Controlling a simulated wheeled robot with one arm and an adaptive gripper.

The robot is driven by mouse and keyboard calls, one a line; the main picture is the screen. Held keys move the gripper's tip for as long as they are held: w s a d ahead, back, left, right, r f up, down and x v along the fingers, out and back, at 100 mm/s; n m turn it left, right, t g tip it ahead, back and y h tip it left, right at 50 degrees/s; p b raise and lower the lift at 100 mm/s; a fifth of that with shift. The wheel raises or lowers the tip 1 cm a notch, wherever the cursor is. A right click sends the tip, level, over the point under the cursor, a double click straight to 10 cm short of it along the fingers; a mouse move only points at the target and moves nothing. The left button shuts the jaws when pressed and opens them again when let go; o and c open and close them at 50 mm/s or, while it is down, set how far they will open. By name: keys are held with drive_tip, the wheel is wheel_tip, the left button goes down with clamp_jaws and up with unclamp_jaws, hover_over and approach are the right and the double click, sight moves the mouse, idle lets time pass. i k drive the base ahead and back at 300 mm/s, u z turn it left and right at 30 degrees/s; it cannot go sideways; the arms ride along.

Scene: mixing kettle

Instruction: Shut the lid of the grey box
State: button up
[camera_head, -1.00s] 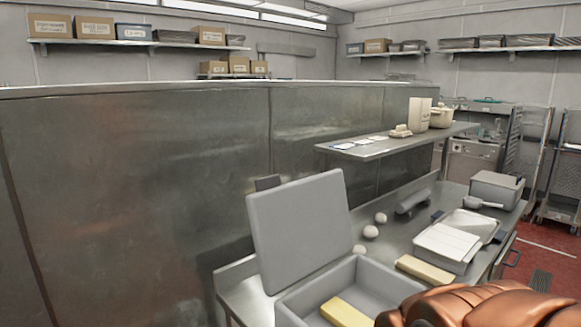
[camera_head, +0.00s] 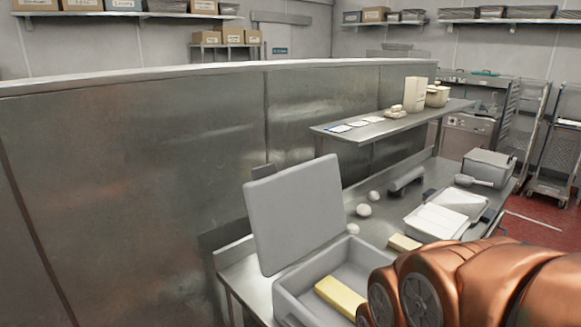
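The grey box (camera_head: 292,296) stands on the steel counter at the lower middle of the view. Its flat grey lid (camera_head: 295,213) stands up, leaning slightly back along the box's far left side, so the box is open. A pale yellow block (camera_head: 340,297) lies inside the box. My copper-coloured arm covers the lower right and hides the box's right part. My gripper is not in view.
White round items (camera_head: 364,210) lie behind the box on the steel counter (camera_head: 245,283). Another yellow block (camera_head: 404,243), a tray with white contents (camera_head: 440,222) and a smaller grey container (camera_head: 488,166) stand to the right. A raised shelf (camera_head: 385,126) and a tall steel partition (camera_head: 140,180) stand behind.

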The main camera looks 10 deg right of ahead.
sight(294, 212)
drive_tip(key=z, duration=0.25)
drive_tip(key=k, duration=0.35)
drive_tip(key=u, duration=1.8)
drive_tip(key=i, duration=0.8)
